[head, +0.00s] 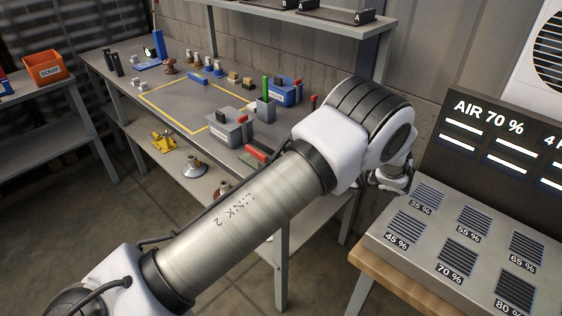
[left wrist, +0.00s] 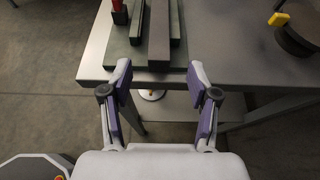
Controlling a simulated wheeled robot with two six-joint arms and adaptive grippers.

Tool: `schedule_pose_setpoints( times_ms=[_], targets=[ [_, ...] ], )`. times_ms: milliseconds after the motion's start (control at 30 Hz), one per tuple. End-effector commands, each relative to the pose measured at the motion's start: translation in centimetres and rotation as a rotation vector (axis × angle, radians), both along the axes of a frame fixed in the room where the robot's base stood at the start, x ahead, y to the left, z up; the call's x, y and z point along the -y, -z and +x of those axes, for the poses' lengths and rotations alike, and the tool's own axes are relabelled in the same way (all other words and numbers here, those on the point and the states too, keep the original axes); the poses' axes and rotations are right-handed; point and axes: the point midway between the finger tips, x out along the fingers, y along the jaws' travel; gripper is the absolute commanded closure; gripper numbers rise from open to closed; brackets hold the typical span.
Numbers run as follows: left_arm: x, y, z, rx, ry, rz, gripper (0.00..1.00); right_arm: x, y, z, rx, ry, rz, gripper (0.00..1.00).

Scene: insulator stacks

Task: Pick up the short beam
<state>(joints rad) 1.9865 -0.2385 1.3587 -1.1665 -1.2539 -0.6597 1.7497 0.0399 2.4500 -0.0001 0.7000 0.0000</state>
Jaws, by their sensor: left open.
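In the left wrist view my left gripper (left wrist: 160,72) is open and empty, its two fingers spread at the table's front edge. Just beyond them several dark bars lie side by side on a grey-green plate (left wrist: 184,45). One grey bar (left wrist: 160,45) lies between the finger directions, its near end close to the edge and apart from the fingers. A narrower bar (left wrist: 136,25) lies left of it. I cannot tell which is the short beam. In the head view my left arm crosses the middle and the gripper's fingers cannot be made out. My right gripper is not in view.
In the head view the workbench (head: 150,68) carries a grey bin (head: 229,128), a blue bin (head: 286,93) and small parts. An orange scrap box (head: 44,66) stands far left. A panel with percentage labels (head: 440,245) lies right. In the left wrist view a dark round object with a yellow tab (left wrist: 279,20) sits right.

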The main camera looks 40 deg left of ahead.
Motion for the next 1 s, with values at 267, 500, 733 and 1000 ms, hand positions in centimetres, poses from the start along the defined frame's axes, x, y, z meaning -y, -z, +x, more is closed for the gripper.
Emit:
schedule_pose_setpoints(
  times_ms=[267,500,733,1000],
  targets=[
    [-3.7,1.3,0.2,-0.005,-0.004,0.004,0.40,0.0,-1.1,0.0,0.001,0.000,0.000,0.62],
    [-6.8,2.8,0.5,-0.003,-0.005,0.003,0.40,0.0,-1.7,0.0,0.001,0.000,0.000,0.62],
    [-6.8,2.9,0.5,-0.002,-0.005,0.003,0.57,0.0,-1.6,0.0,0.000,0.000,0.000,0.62],
    [-6.7,2.9,0.5,-0.001,-0.004,0.004,1.00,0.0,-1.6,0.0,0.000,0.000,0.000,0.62]
  ],
)
